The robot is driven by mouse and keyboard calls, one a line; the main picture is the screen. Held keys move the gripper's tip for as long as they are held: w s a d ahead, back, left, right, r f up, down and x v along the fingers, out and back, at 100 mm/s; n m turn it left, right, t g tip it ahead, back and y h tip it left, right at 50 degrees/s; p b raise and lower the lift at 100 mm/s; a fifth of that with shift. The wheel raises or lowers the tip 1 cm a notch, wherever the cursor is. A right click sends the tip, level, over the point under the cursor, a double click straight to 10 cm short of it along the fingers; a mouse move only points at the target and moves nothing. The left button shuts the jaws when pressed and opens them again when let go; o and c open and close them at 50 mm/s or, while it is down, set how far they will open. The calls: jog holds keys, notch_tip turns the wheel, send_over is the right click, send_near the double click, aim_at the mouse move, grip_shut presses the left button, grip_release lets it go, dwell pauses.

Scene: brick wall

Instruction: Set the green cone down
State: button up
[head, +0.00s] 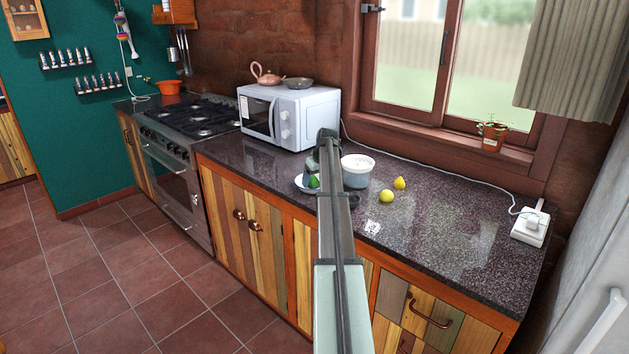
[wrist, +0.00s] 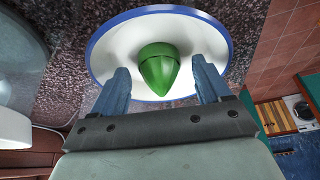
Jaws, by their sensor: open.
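The green cone (wrist: 158,68) rests on a white plate (wrist: 112,45) with a blue rim. In the wrist view its tip points toward the bottom of the picture. My gripper (wrist: 162,70) is open, with one blue finger on each side of the cone and a visible gap on both sides. In the head view the cone (head: 314,182) shows as a small green patch on the plate (head: 300,185) on the dark counter. My arm hides part of the plate and most of my gripper there.
A white and grey bowl (head: 357,172) stands close to the right of the plate. A yellow-green ball-like fruit (head: 387,196) and a yellow pear-like fruit (head: 400,183) lie farther right. A microwave (head: 290,115) stands behind left. The counter's right part is mostly clear.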

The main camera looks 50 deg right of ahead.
jog(key=v, duration=1.1)
jog(key=shift+r, duration=0.3)
jog(key=shift+s, duration=0.15)
